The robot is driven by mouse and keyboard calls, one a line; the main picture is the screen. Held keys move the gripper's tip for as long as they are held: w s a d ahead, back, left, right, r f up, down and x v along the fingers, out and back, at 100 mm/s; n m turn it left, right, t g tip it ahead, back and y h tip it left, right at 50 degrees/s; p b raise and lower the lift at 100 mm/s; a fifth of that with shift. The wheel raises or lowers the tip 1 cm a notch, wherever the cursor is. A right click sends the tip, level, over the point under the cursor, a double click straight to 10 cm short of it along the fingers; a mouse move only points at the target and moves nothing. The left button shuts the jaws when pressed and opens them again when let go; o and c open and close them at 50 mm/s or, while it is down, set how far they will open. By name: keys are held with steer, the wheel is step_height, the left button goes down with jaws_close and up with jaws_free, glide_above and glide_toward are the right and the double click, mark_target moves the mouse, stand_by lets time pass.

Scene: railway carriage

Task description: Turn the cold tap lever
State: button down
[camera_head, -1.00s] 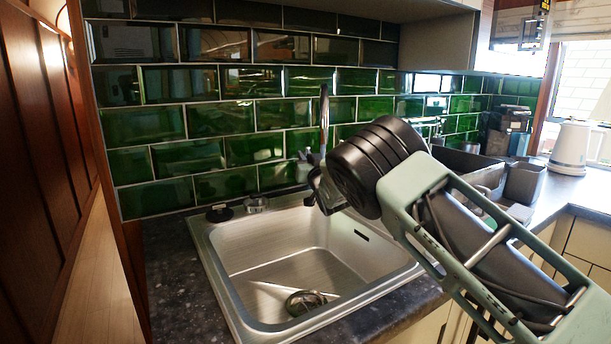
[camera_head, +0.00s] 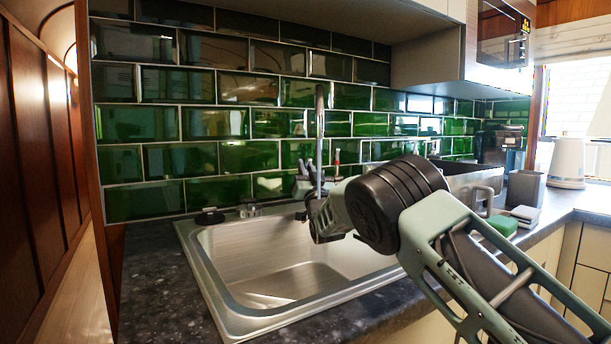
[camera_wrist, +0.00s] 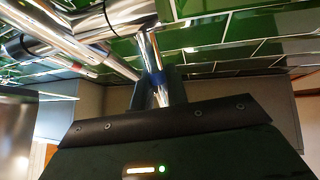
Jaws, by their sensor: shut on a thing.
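The tap's chrome spout (camera_head: 319,130) stands upright behind the sink (camera_head: 200,265) against the green tiles. In the wrist view a chrome lever with a blue band (camera_wrist: 160,78) runs down from the chrome tap body (camera_wrist: 115,15). My gripper (camera_wrist: 158,92) is shut on this lever, with its dark fingers on both sides. In the head view my gripper (camera_head: 306,183) is at the tap's base, and my wrist hides much of the tap there. A small red mark (camera_head: 337,157) shows just right of the spout.
A grey-handled dark container (camera_head: 484,185), a green sponge (camera_head: 502,225) and a grey cup (camera_head: 526,188) stand right of the sink. A white kettle (camera_head: 569,162) is farther right. An overhead cabinet (camera_head: 425,75) hangs above. The counter's front left corner is clear.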

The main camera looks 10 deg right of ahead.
stand_by(0.3)
steer(key=c, duration=1.5)
jaws_free()
steer(key=shift+o, duration=0.2)
steer(key=shift+s+f, duration=0.1)
steer(key=shift+s, duration=0.05)
steer(key=v, duration=1.1)
steer(key=shift+s+f, duration=0.2)
steer(key=shift+s, duration=0.15)
